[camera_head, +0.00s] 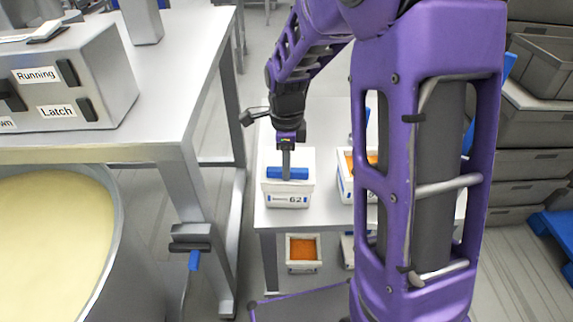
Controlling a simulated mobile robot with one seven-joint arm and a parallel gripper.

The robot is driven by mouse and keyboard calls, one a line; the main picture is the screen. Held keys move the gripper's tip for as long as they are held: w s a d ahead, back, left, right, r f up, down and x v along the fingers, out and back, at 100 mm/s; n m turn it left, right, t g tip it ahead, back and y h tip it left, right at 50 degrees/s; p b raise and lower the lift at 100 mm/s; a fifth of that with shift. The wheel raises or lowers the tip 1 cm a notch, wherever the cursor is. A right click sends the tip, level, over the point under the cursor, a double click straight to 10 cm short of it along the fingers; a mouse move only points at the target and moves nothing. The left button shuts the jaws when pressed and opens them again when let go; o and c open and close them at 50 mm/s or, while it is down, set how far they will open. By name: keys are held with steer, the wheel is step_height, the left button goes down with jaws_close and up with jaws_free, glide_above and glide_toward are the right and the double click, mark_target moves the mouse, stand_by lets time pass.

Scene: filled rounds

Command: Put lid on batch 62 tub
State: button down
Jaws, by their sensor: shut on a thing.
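The batch 62 tub (289,201) is white, with a label reading 62 on its front, and stands near the front edge of a small white table. A white lid (300,160) with a blue handle (279,174) is on top of it or just above it; I cannot tell whether it is fully seated. My gripper (287,172) points down over the tub and is shut on the lid's blue handle. The tub's contents are hidden by the lid.
Another white tub (346,182) with orange contents stands to the right, partly hidden by my purple arm. A tub with orange contents (302,252) is lower down below the tabletop. A steel bench (185,70) and large vat (100,205) stand left; grey crates (530,130) right.

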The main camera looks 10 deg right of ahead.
steer(key=shift+f, duration=0.15)
steer(key=shift+c, duration=0.9)
jaws_free()
steer(key=shift+r+p, duration=2.5)
steer(key=shift+r, duration=1.05)
